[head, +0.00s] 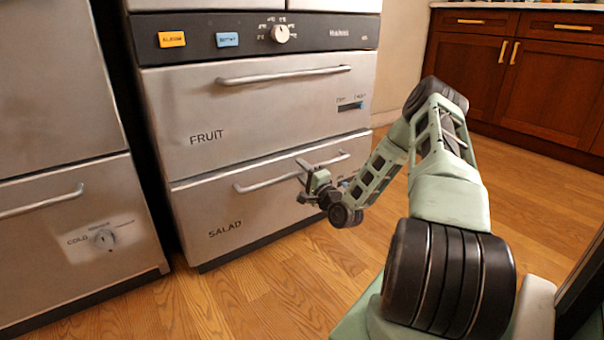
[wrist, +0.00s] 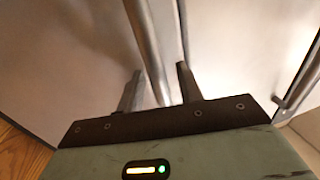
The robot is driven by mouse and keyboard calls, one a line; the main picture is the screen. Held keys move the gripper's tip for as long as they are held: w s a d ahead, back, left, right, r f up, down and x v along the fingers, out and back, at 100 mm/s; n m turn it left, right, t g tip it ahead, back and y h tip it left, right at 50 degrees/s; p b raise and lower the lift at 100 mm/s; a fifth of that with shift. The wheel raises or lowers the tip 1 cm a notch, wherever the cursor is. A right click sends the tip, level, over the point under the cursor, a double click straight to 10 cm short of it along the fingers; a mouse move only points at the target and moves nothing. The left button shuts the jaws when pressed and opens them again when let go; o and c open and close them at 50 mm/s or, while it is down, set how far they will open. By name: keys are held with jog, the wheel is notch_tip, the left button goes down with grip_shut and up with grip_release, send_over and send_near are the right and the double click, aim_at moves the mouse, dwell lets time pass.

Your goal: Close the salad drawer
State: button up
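The salad drawer (head: 270,205) is the lower steel drawer, marked SALAD, under the fruit drawer (head: 265,110). Its front looks nearly level with the fruit drawer's front; I cannot tell whether a small gap is left. My gripper (head: 304,170) is at the middle of the salad drawer's handle (head: 262,184). In the wrist view, my gripper (wrist: 158,90) has its two fingers apart, with the handle bar (wrist: 150,45) running between them. Space shows on both sides of the bar, so the fingers do not clamp it. The arm hides the drawer's right end.
A control panel (head: 300,36) with a knob and orange and blue labels sits above the drawers. Another steel unit (head: 60,150) with a handle and dial stands at left. Wooden cabinets (head: 540,80) stand at the back right. The wood floor (head: 250,295) before the drawers is clear.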

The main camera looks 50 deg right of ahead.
grip_shut()
jog(key=x, duration=0.1)
jog(key=p+x, duration=0.1)
jog(key=shift+w+f, duration=0.15)
jog(key=shift+w, duration=0.15)
grip_release()
jog(key=p+v, duration=0.7)
jog(key=v, duration=1)
jog(key=shift+s+p, duration=0.2)
jog(key=shift+p, duration=0.2)
jog(key=shift+f, duration=0.15)
